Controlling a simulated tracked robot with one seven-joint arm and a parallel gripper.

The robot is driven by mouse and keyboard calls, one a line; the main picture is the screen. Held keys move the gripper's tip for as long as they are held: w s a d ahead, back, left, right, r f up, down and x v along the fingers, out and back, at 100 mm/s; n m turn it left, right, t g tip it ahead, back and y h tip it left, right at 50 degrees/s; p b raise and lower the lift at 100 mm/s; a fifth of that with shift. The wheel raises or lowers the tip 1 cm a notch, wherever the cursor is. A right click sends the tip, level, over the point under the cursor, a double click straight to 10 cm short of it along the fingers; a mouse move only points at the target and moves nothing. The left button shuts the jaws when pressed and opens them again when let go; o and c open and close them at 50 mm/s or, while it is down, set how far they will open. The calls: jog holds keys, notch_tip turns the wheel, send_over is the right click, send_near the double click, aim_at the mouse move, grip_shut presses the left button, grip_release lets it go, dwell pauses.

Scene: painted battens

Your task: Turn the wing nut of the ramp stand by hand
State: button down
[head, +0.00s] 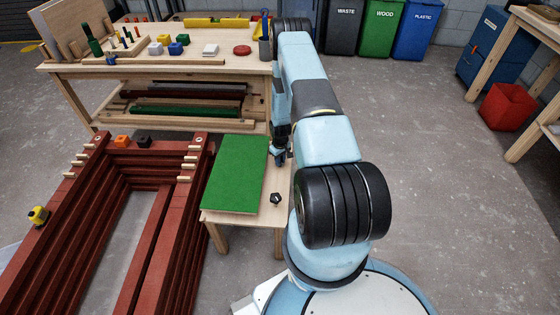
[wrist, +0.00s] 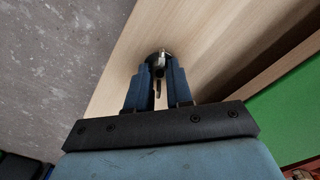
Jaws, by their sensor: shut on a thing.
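The ramp stand is a low wooden table (head: 243,217) with a green sloping board (head: 237,174) on its top. My gripper (head: 280,157) points down at the far right part of the stand, beside the green board. In the wrist view my gripper (wrist: 158,68) is shut on a small grey metal part, which I take to be the wing nut (wrist: 162,55). Its fingers hide much of it, so the angle of its wings is unclear. In the head view the nut is hidden by the gripper. A dark knob (head: 276,199) stands nearer on the stand's top.
Dark red battens (head: 62,228) with pale pegs stand to the left, with an orange block (head: 122,141), a black block (head: 144,141) and a yellow item (head: 38,215) on them. A wooden workbench (head: 130,73) stands behind.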

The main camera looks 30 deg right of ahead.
jog(key=shift+w+r, duration=0.1)
jog(key=shift+w, duration=0.1)
jog(key=c, duration=1)
grip_release()
jog(key=shift+s, duration=0.1)
notch_tip(320, 180, up, 14)
jog(key=shift+f, duration=0.2)
